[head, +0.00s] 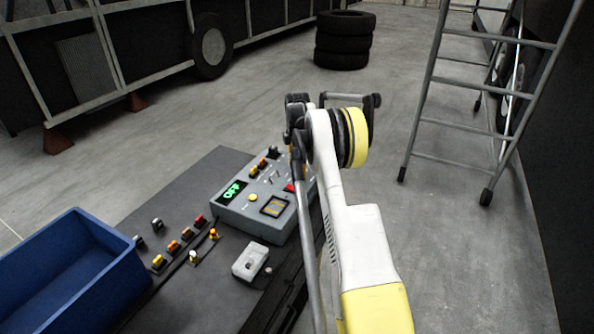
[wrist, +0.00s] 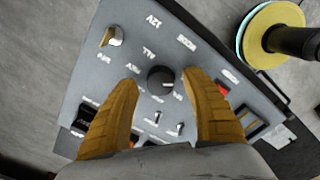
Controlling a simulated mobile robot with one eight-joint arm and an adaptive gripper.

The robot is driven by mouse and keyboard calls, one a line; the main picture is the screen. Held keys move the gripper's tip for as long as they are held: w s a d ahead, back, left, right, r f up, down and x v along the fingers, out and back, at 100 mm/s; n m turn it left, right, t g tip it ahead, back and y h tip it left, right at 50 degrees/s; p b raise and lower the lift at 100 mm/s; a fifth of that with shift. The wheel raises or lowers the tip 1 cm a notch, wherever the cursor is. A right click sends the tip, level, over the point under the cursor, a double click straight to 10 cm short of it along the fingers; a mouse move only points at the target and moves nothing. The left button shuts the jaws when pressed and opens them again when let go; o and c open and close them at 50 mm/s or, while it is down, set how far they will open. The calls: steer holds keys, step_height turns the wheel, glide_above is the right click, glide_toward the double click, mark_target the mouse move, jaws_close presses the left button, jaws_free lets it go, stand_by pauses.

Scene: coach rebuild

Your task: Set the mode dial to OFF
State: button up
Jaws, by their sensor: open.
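The mode dial (wrist: 160,79) appears to be the round black knob on the grey control box (wrist: 90,80), with a pale mark toward its lower right in the wrist view. The labels around it are too small to read surely. My gripper (wrist: 160,80) is open, its two orange fingers on either side of the dial with a gap to each. Whether the fingertips are level with the knob or above it I cannot tell.
On the dark bench (head: 190,190) are several small coloured switches (head: 173,246), a white box (head: 250,262) and a blue bin (head: 95,265). A ladder (head: 425,125) stands right; tyres (head: 343,42) stand behind.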

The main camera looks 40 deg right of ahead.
step_height(320, 180, up, 11)
steer(key=shift+r, duration=0.2)
steer(key=shift+a, duration=0.1)
stand_by(0.5)
